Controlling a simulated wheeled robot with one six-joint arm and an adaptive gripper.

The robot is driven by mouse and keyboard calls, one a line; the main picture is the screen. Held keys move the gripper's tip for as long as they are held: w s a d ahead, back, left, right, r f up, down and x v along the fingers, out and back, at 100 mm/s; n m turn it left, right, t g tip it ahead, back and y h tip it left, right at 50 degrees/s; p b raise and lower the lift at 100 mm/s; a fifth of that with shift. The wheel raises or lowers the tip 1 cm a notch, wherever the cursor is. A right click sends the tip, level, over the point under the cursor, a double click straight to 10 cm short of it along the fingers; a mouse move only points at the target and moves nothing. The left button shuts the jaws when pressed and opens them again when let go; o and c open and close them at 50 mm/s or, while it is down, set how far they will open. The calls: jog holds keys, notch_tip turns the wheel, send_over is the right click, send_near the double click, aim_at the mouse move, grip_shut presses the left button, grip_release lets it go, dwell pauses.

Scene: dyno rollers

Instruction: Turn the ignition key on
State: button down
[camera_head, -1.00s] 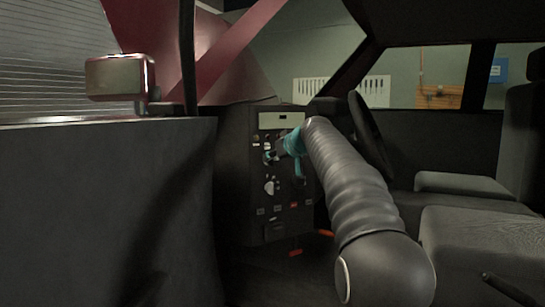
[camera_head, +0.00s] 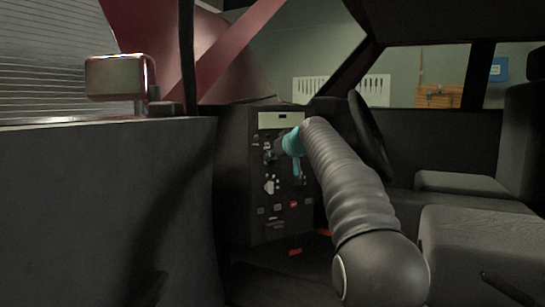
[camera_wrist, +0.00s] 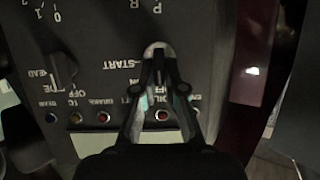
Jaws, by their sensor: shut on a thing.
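The dark control panel (camera_head: 255,190) stands upright in the cab, and my gripper (camera_head: 271,155) reaches its upper part from the right. In the wrist view the panel (camera_wrist: 100,25) appears upside down, with START, ON and OFF lettering around the key switch. My gripper (camera_wrist: 159,62) is shut at the light grey ignition key (camera_wrist: 158,47), with its fingertips on either side of it. The fingers cover most of the key and part of the lettering, so its exact angle is hard to tell.
A steering wheel (camera_head: 372,135) and seat (camera_head: 480,245) are at right. The door (camera_head: 100,200) fills the left, with a mirror (camera_head: 115,78) above.

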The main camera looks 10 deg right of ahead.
jog(key=shift+w, duration=0.1)
jog(key=shift+w+d+f+m+g+y+p, duration=0.15)
jog(key=shift+m+y+p, duration=0.2)
jog(key=shift+m+y, duration=0.45)
jog(key=shift+s+d+f+m+g+y+p, duration=0.1)
jog(key=shift+d+m+y+p, duration=0.25)
jog(key=shift+m, duration=0.8)
jog(key=shift+w+f+m+g+y+p, duration=0.1)
jog(key=shift+m+y+p, duration=0.2)
jog(key=shift+m+y, duration=0.55)
jog(key=c, duration=1.2)
grip_release()
jog(key=shift+a, duration=0.15)
jog(key=shift+c, duration=0.2)
jog(key=shift+d, duration=0.2)
